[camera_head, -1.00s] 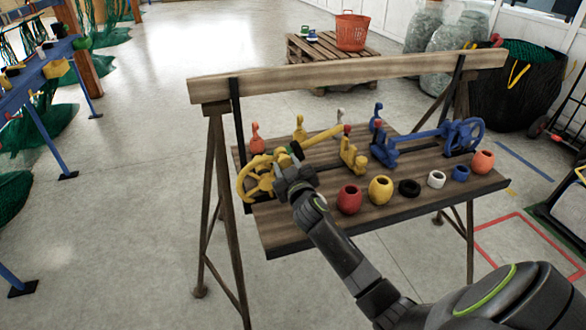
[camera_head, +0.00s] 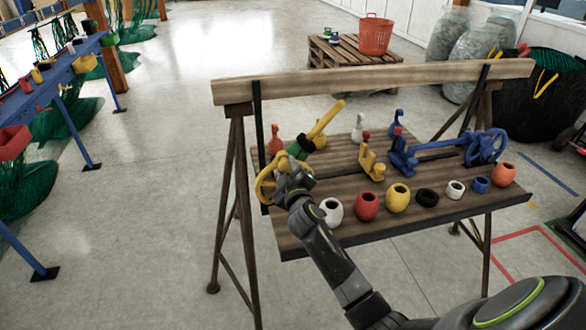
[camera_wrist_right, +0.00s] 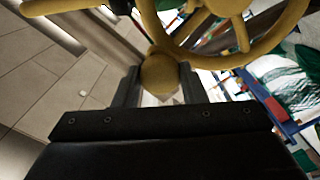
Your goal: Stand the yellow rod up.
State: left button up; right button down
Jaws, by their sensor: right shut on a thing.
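The yellow rod (camera_head: 327,118) slants up to the right from the left end of the bench, tilted and not upright. Its lower end is partly hidden behind my right gripper (camera_head: 292,172) and a green and black part. The yellow handwheel (camera_head: 262,182) is beside the gripper at the rod's lower end, partly covered by it. In the right wrist view, the wheel (camera_wrist_right: 238,58) fills the top, and a round yellow knob (camera_wrist_right: 159,74) on its rim sits between the fingers of my right gripper (camera_wrist_right: 158,88), which is shut on it. My left gripper is not in view.
A similar blue rod (camera_head: 440,144) with a blue wheel (camera_head: 486,147) lies nearly level at the right. Several pots, including a white one (camera_head: 330,210), line the bench front. A wooden beam (camera_head: 400,73) crosses behind. A yellow bracket (camera_head: 372,165) stands mid-bench.

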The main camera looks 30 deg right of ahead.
aim_at(262, 183)
jog(key=shift+w+a+f+n+b, duration=0.3)
jog(key=shift+a+f+n, duration=0.25)
jog(key=shift+a+n, duration=0.7)
jog(key=shift+w+a+f+n+b, duration=0.3)
jog(key=shift+a+f+n, duration=0.25)
jog(key=shift+a+n, duration=0.75)
jog(key=shift+w+a+f+n+b, duration=0.25)
jog(key=shift+a+f+n, duration=0.5)
jog(key=shift+n, duration=0.8)
jog(key=shift+s+a+r, duration=0.1)
jog(key=shift+a, duration=0.05)
jog(key=c, duration=0.9)
grip_release()
jog(key=shift+a, duration=0.1)
jog(key=shift+r, duration=0.1)
jog(key=p+v, duration=0.1)
jog(key=v, duration=1.1)
